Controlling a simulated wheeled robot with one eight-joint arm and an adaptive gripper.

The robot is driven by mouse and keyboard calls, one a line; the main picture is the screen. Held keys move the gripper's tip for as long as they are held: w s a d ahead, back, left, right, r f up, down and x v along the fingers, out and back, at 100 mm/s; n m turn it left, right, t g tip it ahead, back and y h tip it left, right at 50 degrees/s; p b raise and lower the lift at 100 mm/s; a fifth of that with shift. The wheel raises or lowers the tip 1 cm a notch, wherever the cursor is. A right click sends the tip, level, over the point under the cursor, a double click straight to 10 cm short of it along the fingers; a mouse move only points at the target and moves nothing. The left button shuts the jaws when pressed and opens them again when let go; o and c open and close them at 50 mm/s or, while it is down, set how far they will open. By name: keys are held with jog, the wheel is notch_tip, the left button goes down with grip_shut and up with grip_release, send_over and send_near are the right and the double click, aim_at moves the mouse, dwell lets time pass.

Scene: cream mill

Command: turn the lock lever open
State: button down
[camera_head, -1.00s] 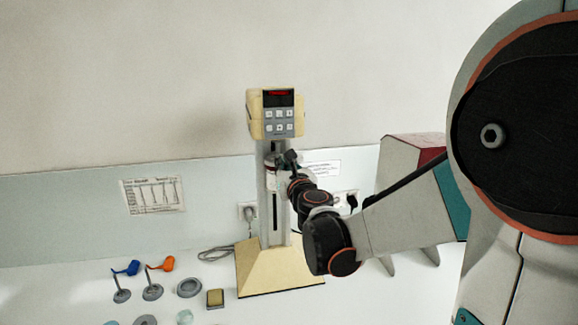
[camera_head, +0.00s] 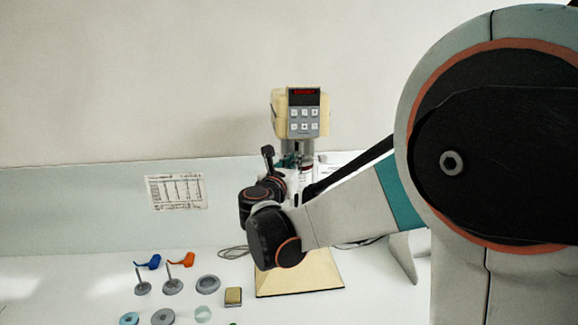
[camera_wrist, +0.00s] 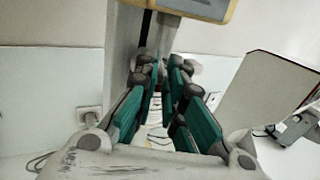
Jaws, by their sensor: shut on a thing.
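The cream mill (camera_head: 302,125) stands on the white bench, with a display and buttons on its head and a wide cream foot (camera_head: 305,275). My gripper (camera_head: 291,160) is at the mill's column just under the head, its teal fingers partly hidden by my wrist. In the wrist view my gripper (camera_wrist: 160,78) reaches toward the column (camera_wrist: 125,45), with the mill head (camera_wrist: 205,8) above. The fingers are close together and shut on a small part there, taken as the lock lever. The lever itself is hidden between the fingertips, so its angle cannot be told.
A printed sheet (camera_head: 176,191) hangs behind. A grey, red-topped box (camera_wrist: 270,95) stands right.

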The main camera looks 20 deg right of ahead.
dwell(0.3)
jog(key=c, duration=1.7)
grip_release()
jog(key=v, duration=1.2)
